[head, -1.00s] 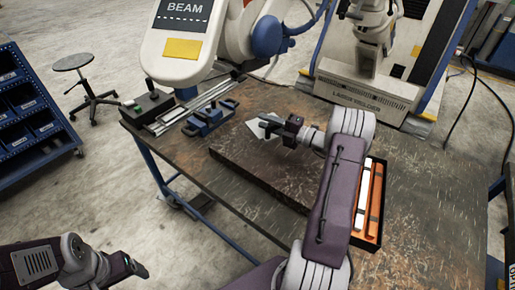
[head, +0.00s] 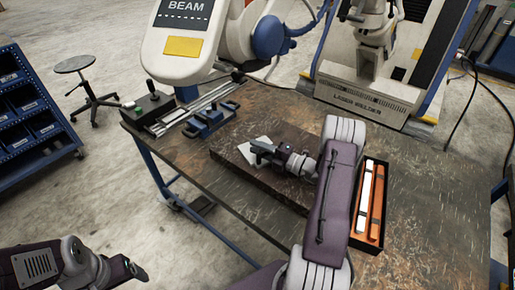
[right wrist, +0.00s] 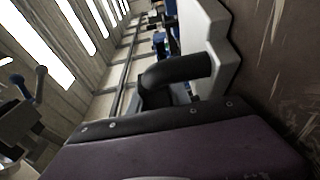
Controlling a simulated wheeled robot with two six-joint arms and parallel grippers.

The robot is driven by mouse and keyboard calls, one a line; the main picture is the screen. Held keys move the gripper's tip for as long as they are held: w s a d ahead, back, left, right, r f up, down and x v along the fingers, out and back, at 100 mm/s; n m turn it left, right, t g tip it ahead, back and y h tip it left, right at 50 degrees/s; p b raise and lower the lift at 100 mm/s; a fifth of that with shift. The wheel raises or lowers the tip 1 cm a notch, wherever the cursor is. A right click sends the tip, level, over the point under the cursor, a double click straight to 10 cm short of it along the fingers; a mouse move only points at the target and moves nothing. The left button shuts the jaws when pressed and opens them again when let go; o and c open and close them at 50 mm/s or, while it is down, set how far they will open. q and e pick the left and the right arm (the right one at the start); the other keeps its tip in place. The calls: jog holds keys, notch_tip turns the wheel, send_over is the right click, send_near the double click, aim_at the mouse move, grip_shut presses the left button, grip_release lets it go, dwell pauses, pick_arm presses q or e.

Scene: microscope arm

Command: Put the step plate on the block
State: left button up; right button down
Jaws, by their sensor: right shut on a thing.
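The step plate (head: 250,153) is a small light grey, stepped plate over the left part of the block in the head view. My right gripper (head: 262,149) is shut on it. In the right wrist view the step plate (right wrist: 218,50) shows with a black curved handle, close beside a dark brown surface; the fingertips are not clear there. The block (head: 262,178) is a wide dark brown slab on the table. I cannot tell whether the plate touches its top. My left gripper (head: 134,271) hangs at lower left, away from the table; its jaws are too small to read.
A blue clamp-like fixture (head: 208,120) and a black control box (head: 153,106) stand at the table's left back edge. A black tray (head: 383,205) with orange and white bars lies right of the block. The worn table (head: 430,190) is clear at right.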

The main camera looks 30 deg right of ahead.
jog(key=c, duration=1.2)
grip_release()
jog(key=shift+f, duration=0.1)
